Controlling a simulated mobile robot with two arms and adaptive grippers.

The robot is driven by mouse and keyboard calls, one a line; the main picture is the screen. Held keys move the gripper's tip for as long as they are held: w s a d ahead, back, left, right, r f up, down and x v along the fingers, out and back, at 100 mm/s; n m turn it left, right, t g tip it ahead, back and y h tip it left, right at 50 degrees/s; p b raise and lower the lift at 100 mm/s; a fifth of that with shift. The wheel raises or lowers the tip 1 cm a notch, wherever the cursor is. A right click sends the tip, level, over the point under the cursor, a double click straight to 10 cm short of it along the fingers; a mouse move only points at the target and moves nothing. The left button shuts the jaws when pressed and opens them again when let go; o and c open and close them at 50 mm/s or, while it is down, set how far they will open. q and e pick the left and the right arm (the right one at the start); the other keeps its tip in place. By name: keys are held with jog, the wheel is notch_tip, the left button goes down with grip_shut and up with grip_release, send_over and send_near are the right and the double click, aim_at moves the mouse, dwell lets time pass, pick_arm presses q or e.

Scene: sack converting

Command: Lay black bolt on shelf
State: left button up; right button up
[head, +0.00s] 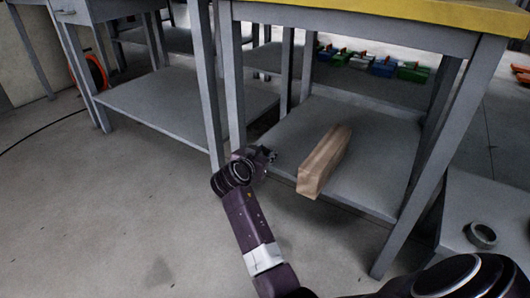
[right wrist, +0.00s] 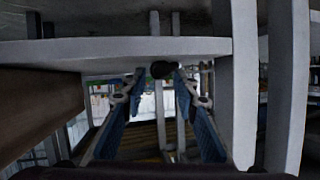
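My right gripper (head: 264,154) is at the front edge of the lower shelf (head: 365,166) of the yellow-topped table, left of a wooden block. In the right wrist view, which looks upside down, its two blue-padded fingers (right wrist: 160,76) stand apart. The black bolt (right wrist: 162,70) shows as a small dark round end between the fingertips, at the shelf's edge (right wrist: 110,50). A gap shows between the bolt and at least one finger. Whether it rests on the shelf is hard to tell. The bolt is not clear in the head view. My left gripper is out of view.
The wooden block (head: 324,162) lies on the shelf just right of my right gripper; it also shows in the right wrist view (right wrist: 40,112). Table legs (head: 232,80) rise close by. A grey ring (head: 481,235) lies on a low surface at right. Shelf room is free behind the gripper.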

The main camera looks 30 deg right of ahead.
jog(key=shift+o, duration=1.3)
jog(key=shift+r, duration=0.15)
notch_tip(320, 180, up, 10)
jog(key=shift+f, duration=0.2)
jog(key=shift+a, duration=0.1)
